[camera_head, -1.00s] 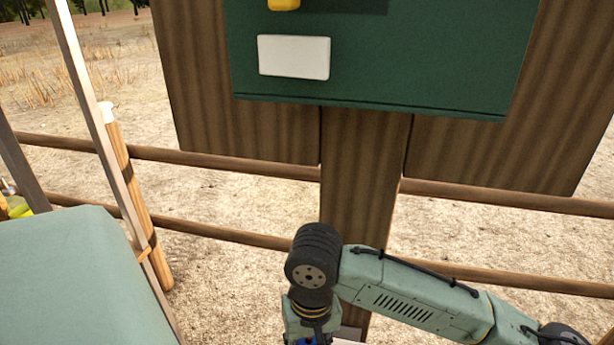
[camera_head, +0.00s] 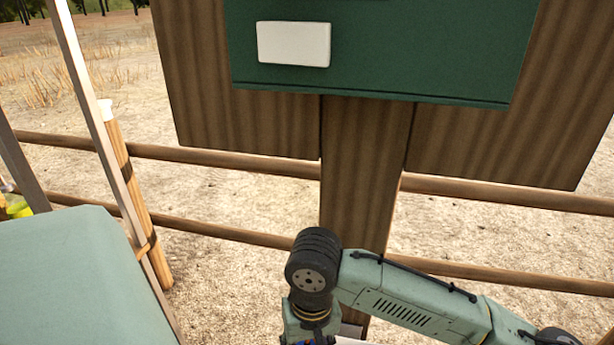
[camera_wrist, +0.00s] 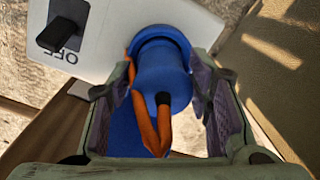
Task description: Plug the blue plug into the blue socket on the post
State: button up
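In the wrist view the blue plug (camera_wrist: 163,74) lies between the two fingertips of my gripper (camera_wrist: 160,82), with its black cable end towards the camera. The gripper appears shut on it. An orange cable (camera_wrist: 141,110) loops beside it. A wider blue ring (camera_wrist: 160,38) shows at the plug's far end, in front of a pale panel (camera_wrist: 105,25). I cannot tell whether the ring is the socket or part of the plug, nor whether plug and socket touch. In the head view the wooden post (camera_head: 362,180) stands behind my arm; the gripper is mostly cut off at the bottom edge.
The pale panel carries a black switch (camera_wrist: 62,35) marked OFF. A green board (camera_head: 420,50) with a white block (camera_head: 293,44) is above on the post. Rail fences (camera_head: 230,160) run behind. A green-covered surface (camera_head: 80,280) is at lower left.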

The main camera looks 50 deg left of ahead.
jog(key=shift+o, duration=1.1)
notch_tip(320, 180, up, 12)
jog(key=shift+w+d, duration=0.1)
jog(key=shift+w, duration=0.05)
